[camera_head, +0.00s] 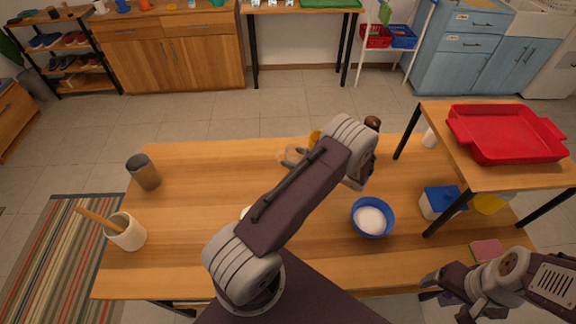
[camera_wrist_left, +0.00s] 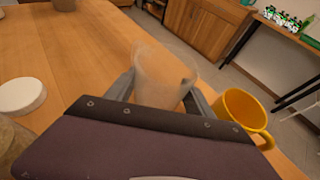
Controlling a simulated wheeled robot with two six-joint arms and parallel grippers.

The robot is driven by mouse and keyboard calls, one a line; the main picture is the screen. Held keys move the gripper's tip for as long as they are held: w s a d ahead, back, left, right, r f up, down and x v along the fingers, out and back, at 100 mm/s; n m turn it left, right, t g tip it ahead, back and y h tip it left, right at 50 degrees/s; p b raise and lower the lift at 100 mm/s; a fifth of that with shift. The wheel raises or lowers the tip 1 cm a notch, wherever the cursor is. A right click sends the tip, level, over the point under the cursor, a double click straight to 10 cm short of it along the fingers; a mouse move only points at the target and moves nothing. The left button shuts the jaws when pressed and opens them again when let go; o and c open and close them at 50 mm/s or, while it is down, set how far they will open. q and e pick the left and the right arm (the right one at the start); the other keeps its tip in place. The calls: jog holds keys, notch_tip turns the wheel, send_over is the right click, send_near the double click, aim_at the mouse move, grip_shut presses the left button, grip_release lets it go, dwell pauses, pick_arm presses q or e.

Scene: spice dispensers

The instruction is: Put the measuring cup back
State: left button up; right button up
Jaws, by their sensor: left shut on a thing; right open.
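The measuring cup (camera_head: 292,153) is clear and shows faintly near the far edge of the wooden table, partly hidden by my left arm. In the left wrist view the translucent cup (camera_wrist_left: 163,72) stands between the fingers of my left gripper (camera_wrist_left: 162,95), which is shut on it. My left gripper (camera_head: 298,160) also shows in the head view, largely covered by its own arm. I cannot tell whether the cup touches the table. My right gripper (camera_head: 447,295) is open and empty at the lower right, by the table's front edge.
A yellow mug (camera_wrist_left: 243,110) stands close beside the held cup. A white lid (camera_wrist_left: 21,96) lies on the table. A blue bowl of white powder (camera_head: 372,218), a blue-lidded container (camera_head: 440,202) and a raised shelf with a red tray (camera_head: 510,150) are right. The table's left-middle is clear.

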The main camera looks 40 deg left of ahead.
pick_arm(q)
jog(key=shift+s+a+f, duration=0.3)
jog(key=shift+a+f, duration=0.1)
jog(key=shift+a, duration=0.1)
jog(key=shift+s+a+f, duration=0.25)
jog(key=shift+a+f, duration=0.1)
jog(key=shift+a, duration=0.15)
notch_tip(320, 180, down, 4)
jog(key=shift+r, duration=0.25)
jog(key=shift+f, duration=0.25)
jog(key=shift+f, duration=0.25)
jog(key=o, duration=1.5)
jog(key=shift+r, duration=0.1)
jog(key=shift+o, duration=0.2)
